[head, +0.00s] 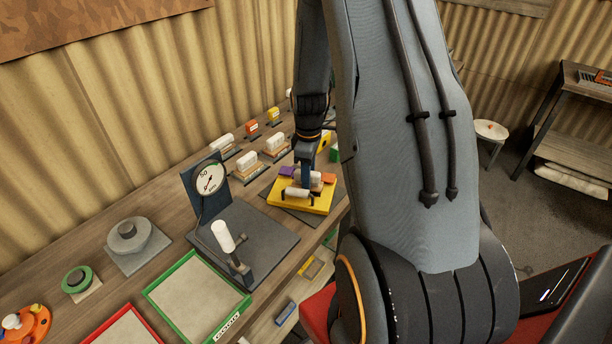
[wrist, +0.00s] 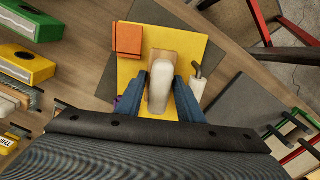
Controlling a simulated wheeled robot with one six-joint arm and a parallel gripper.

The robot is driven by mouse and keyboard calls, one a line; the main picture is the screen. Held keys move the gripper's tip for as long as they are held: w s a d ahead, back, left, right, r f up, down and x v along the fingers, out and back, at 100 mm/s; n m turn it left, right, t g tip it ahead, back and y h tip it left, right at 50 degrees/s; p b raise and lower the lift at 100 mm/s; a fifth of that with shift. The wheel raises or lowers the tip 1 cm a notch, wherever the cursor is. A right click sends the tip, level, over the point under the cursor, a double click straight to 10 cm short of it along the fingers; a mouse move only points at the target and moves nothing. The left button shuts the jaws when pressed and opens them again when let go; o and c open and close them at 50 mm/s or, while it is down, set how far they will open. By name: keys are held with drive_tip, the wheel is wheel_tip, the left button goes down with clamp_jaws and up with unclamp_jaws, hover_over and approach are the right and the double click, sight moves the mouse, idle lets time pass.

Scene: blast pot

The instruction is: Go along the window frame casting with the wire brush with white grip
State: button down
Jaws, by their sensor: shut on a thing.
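My gripper (head: 307,178) is at the yellow board (head: 301,208) on the bench. In the wrist view its blue fingers (wrist: 162,100) are shut on a wire brush with white grip (wrist: 160,76). The brush's tan base shows just beyond the grip, over the yellow board (wrist: 200,48). I cannot tell whether the brush touches the board, and its bristles are hidden. I cannot make out a window frame casting with certainty in either view.
An orange block (wrist: 127,38) and a white handle (wrist: 197,88) are on the yellow board beside the brush. A pressure gauge (head: 209,179) stands left of the board. Green-rimmed (head: 186,259) and red-rimmed trays lie nearer. Several white-topped brushes (head: 246,161) line the bench's back.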

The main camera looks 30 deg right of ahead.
sight(320, 174)
drive_tip(key=shift+s, duration=0.15)
drive_tip(key=shift+s+d+p, duration=0.35)
drive_tip(key=shift+s+d, duration=0.35)
drive_tip(key=shift+d, duration=0.05)
drive_tip(key=shift+d, duration=0.1)
drive_tip(key=shift+s+d, duration=0.3)
drive_tip(key=shift+s, duration=0.1)
drive_tip(key=shift+r, duration=3.5)
